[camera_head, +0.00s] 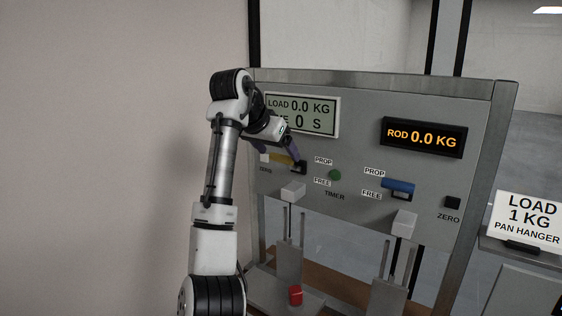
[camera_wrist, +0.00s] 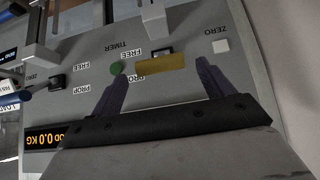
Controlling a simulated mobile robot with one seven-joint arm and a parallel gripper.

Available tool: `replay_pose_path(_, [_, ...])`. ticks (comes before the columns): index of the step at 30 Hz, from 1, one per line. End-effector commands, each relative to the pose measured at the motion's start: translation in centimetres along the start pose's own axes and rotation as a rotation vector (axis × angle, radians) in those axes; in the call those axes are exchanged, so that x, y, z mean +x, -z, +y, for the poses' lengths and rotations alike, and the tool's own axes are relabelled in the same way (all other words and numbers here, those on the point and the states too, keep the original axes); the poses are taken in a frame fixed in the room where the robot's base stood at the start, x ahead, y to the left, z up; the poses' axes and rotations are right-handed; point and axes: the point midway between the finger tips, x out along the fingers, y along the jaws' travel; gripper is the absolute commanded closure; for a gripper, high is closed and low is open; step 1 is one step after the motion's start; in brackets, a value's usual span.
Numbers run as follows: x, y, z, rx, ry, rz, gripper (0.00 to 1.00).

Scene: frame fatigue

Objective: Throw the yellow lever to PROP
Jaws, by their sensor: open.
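The yellow lever (camera_head: 281,159) is on the grey panel, partly covered by my gripper (camera_head: 291,150) in the head view. In the wrist view the yellow lever (camera_wrist: 163,65) is a bar lying between the two purple fingers of my gripper (camera_wrist: 161,70). The fingers are wide apart, one at each end of the bar, with nothing gripped. Whether they touch it I cannot tell. Its PROP label (camera_head: 323,160) and FREE label (camera_head: 322,181) are beside it. A dark slot shows on the FREE side of the bar. I cannot tell the lever's exact setting.
A green button (camera_head: 334,174) and a blue lever (camera_head: 398,185) are to the right on the panel. A white button (camera_wrist: 220,46) is near the yellow lever. Grey blocks (camera_head: 293,191) stick out below. The load display (camera_head: 301,115) reads 0.0 KG.

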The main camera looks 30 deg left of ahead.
Motion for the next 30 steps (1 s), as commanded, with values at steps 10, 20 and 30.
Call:
replay_pose_path(10, [-7.6, -0.1, 0.0, 0.0, 0.003, 0.001, 0.2])
replay_pose_path(20, [-9.7, 0.0, 0.0, 0.0, 0.0, 0.0, 0.2])
replay_pose_path(30, [-9.7, 0.0, 0.0, 0.0, -0.001, 0.0, 0.2])
